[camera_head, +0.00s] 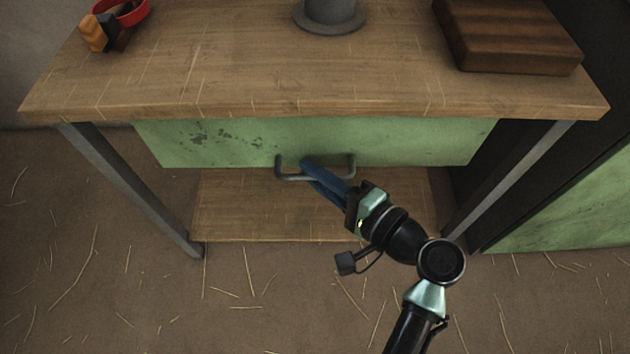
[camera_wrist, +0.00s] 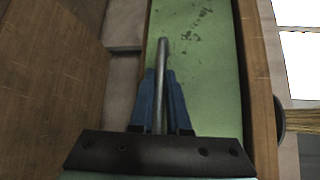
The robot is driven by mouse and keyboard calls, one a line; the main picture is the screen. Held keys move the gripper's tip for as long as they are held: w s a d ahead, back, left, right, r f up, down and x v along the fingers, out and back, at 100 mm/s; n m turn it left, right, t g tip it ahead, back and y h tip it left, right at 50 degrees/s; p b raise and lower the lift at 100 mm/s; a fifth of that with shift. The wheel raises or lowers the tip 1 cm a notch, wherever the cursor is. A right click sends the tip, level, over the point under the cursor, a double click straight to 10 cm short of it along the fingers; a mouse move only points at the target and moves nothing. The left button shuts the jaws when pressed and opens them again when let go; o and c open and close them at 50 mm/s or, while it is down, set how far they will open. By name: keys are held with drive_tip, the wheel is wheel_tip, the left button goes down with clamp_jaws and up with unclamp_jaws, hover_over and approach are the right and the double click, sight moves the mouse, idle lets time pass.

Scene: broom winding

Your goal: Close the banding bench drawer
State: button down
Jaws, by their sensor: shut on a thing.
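The banding bench drawer has a green front (camera_head: 225,140) with worn dark patches, under the wooden bench top (camera_head: 300,75). Its front sits close beneath the bench top's front edge; I cannot tell how far it stands out. A grey bar handle (camera_head: 290,176) is fixed on the drawer front. My gripper (camera_head: 308,168) has blue fingers and reaches the handle from the lower right. In the wrist view, the handle (camera_wrist: 162,55) runs between the two blue fingers, and my gripper (camera_wrist: 162,85) is shut on it. The fingers hide part of the handle.
Metal legs (camera_head: 135,185) flank a low wooden shelf (camera_head: 250,215). Straw litters the floor. A green-and-dark cabinet stands right.

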drive_tip(key=shift+w, duration=0.2)
drive_tip(key=c, duration=0.9)
unclamp_jaws()
drive_tip(key=shift+s, duration=0.1)
drive_tip(key=p+v, duration=0.4)
drive_tip(key=v, duration=0.9)
